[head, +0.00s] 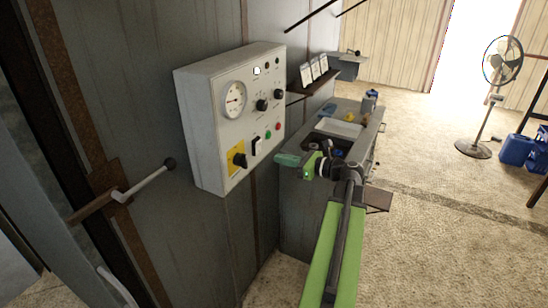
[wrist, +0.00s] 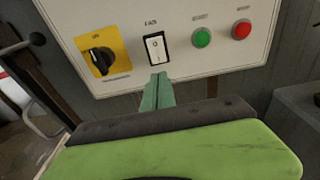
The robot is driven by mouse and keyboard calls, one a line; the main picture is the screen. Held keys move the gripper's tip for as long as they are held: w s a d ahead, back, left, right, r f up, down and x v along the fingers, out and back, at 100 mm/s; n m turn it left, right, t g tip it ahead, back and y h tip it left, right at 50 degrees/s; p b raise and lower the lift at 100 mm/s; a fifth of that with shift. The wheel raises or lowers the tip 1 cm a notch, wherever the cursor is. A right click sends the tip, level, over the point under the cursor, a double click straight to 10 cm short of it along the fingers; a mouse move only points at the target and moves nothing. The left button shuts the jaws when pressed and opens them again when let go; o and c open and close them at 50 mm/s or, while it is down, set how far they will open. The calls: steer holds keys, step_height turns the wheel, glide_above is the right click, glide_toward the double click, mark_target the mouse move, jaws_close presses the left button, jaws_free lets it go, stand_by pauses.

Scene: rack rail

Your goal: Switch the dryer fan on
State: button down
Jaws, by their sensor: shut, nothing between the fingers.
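The grey-white control box (head: 215,130) is on the wall at the centre left in the head view. On its lower front is a white rocker switch in a black frame (wrist: 155,47), labelled "FAN" in the wrist view; it shows as a small dark patch in the head view (head: 256,146). I cannot tell which half is pressed in. My gripper (head: 280,159) is shut and empty, with green fingers. In the wrist view its tips (wrist: 158,77) are just below the switch. I cannot tell whether they touch the box.
A yellow-plated black rotary knob (wrist: 102,60) is left of the switch. A green button (wrist: 202,37) and a red button (wrist: 241,29) are to its right. A lever (head: 150,182) sticks out left of the box. A workbench (head: 300,220) stands beyond my gripper.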

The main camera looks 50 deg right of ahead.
steer(key=s+d+f, duration=0.1)
steer(key=s+d, duration=0.1)
steer(key=s, duration=0.5)
steer(key=shift+s+b, duration=0.4)
steer(key=shift+d+f, duration=0.1)
steer(key=shift+f, duration=0.05)
